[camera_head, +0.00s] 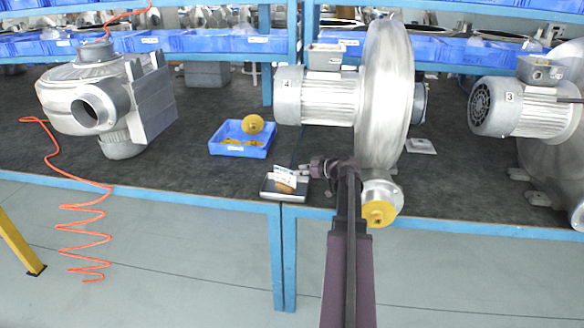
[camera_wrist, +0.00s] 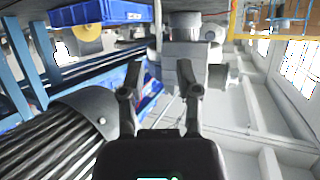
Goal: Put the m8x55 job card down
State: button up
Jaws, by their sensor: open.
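A small white card with print (camera_head: 285,175), which looks like the job card, stands tilted at a dark-edged plate or stand (camera_head: 270,190) on the bench's front edge. A brown-orange piece lies just below the card. My gripper (camera_head: 308,170) is just right of the card, low over the bench edge; I cannot tell whether it touches the card. In the wrist view my two fingers (camera_wrist: 160,93) are spread apart with nothing visible held between them. I cannot make out the card there, and its m8x55 text is too small to read.
A large blower (camera_head: 385,90) with a yellow-capped outlet (camera_head: 378,212) stands right beside my arm. A blue tray (camera_head: 228,150) with yellow parts is behind the card. Another blower (camera_head: 110,95) stands left, with an orange coiled hose (camera_head: 82,225).

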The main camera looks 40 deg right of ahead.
jog(key=shift+p+v, duration=0.65)
jog(key=shift+v, duration=1.75)
jog(key=shift+w, duration=0.1)
jog(key=w+a+f+g, duration=0.1)
jog(key=a+f+g, duration=0.2)
jog(key=a, duration=0.6)
jog(key=w+a+f+g+y, duration=0.1)
jog(key=a+f+g, duration=0.1)
jog(key=a, duration=0.7)
jog(key=w+a+f+g, duration=0.1)
jog(key=a+f+g, duration=0.2)
jog(key=a, duration=0.6)
jog(key=s+a+f+m+g+h, duration=0.1)
jog(key=s+a, duration=0.3)
jog(key=a, duration=0.6)
jog(key=s+a+f+m+g+h, duration=0.2)
jog(key=s+a+g+h, duration=0.2)
jog(key=a, duration=0.6)
jog(key=shift+s+f, duration=0.25)
jog(key=shift+s, duration=0.15)
notch_tip(320, 180, up, 13)
jog(key=p, duration=1.3)
